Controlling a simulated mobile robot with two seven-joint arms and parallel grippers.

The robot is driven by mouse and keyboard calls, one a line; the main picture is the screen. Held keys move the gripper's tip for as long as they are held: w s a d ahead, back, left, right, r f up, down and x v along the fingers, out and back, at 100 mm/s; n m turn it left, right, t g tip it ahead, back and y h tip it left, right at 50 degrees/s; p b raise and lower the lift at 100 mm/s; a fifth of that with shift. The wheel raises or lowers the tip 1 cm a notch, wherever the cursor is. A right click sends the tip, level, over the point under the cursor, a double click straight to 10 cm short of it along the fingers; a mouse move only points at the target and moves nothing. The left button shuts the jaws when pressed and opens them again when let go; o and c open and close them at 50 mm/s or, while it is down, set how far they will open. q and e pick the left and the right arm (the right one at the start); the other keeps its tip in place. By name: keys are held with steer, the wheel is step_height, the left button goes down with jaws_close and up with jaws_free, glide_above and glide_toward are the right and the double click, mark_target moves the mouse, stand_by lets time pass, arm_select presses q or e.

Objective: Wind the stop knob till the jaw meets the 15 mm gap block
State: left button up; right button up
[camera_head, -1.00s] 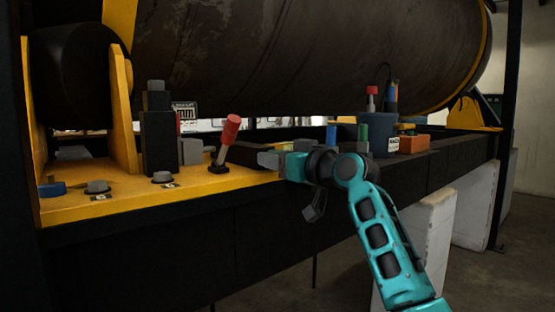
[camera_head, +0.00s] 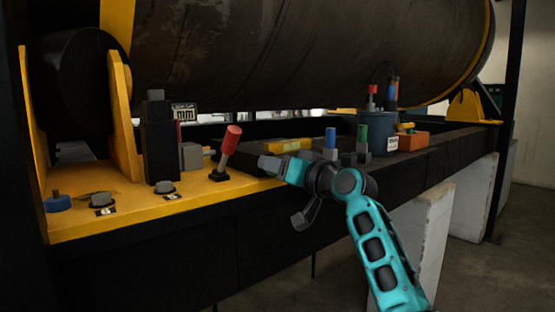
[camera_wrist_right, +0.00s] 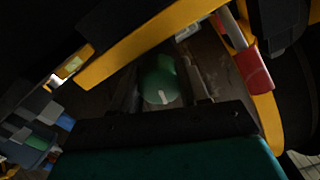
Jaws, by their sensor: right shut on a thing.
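In the right wrist view a green knob (camera_wrist_right: 158,82) with a white mark sits between my right gripper's fingers (camera_wrist_right: 163,95); I take it for the stop knob. In the head view my right gripper (camera_head: 272,164) is shut at the yellow ledge's right end, and the knob is hidden there. A dark upright block (camera_head: 158,140) stands on the ledge with a grey block (camera_head: 191,156) beside it. I cannot tell which part is the jaw or the 15 mm gap block, nor the gap between them. My left gripper is not in view.
A red-handled lever (camera_head: 229,145) stands left of my right gripper. To the right are a blue-topped piece (camera_head: 330,143), a green-topped piece (camera_head: 363,143), a blue-grey tub (camera_head: 376,130) with tools and an orange box (camera_head: 413,140). A large drum (camera_head: 300,50) hangs above.

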steer(key=o, duration=1)
steer(key=shift+o, duration=0.2)
steer(key=b+v, duration=0.1)
steer(key=v, duration=1.2)
steer(key=shift+b, duration=0.3)
steer(key=shift+w+f, duration=0.1)
steer(key=shift+f, duration=0.1)
